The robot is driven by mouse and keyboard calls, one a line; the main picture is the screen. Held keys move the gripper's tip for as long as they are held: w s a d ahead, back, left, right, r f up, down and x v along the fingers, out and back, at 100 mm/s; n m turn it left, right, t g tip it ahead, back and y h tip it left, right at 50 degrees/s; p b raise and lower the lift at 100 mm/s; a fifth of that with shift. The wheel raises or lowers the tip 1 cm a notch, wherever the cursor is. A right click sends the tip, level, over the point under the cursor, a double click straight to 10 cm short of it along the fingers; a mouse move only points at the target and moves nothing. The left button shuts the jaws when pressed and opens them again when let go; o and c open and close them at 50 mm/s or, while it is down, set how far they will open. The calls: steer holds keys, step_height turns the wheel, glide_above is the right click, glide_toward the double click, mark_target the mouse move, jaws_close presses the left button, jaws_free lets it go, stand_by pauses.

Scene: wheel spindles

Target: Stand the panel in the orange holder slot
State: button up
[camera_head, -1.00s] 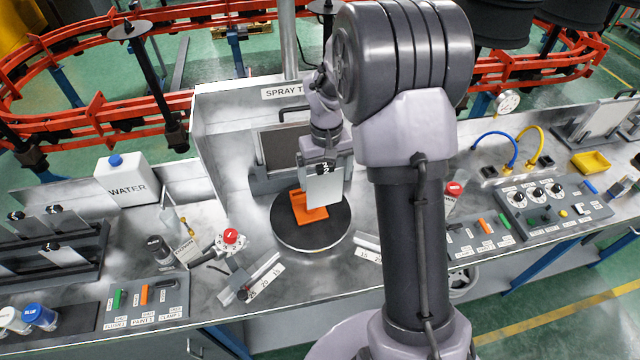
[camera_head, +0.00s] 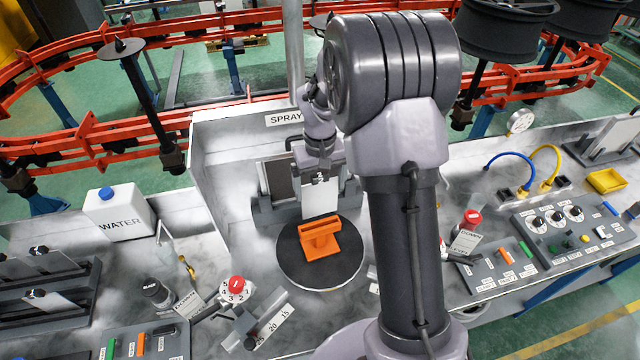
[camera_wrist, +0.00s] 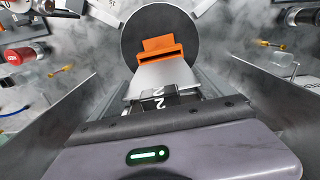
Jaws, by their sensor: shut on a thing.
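My gripper (camera_head: 322,174) is shut on the black clip at the top of a pale grey panel (camera_head: 319,200), which hangs upright below it. The clip (camera_wrist: 162,97) carries a white number 2. The orange holder (camera_head: 320,243) stands on a dark round turntable (camera_head: 290,265). The panel's lower edge is close to the holder's top, toward its far side in the head view. In the wrist view the holder (camera_wrist: 158,44) shows a dark slot, and the panel (camera_wrist: 165,75) ends just short of it. The slot looks empty; I cannot tell the exact height gap.
The metal spray booth (camera_head: 228,160) has walls behind and left of the turntable. A grey framed unit (camera_head: 279,180) stands behind the panel. A red-capped dial (camera_head: 237,287) and a label-marked rail (camera_head: 262,325) lie front left.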

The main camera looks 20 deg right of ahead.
mark_target(320, 205)
steer(key=shift+f+b, duration=1.3)
steer(key=shift+f, duration=0.9)
steer(key=shift+f+b, duration=0.3)
steer(key=shift+b, duration=0.1)
steer(key=shift+f+b, duration=1.1)
steer(key=shift+f, duration=0.4)
steer(key=o, duration=1.2)
steer(key=shift+o, duration=0.2)
steer(key=shift+r, duration=0.1)
steer(key=shift+r, duration=0.1)
step_height(320, 205, up, 17)
steer(key=p, duration=0.3)
steer(key=shift+r, duration=0.1)
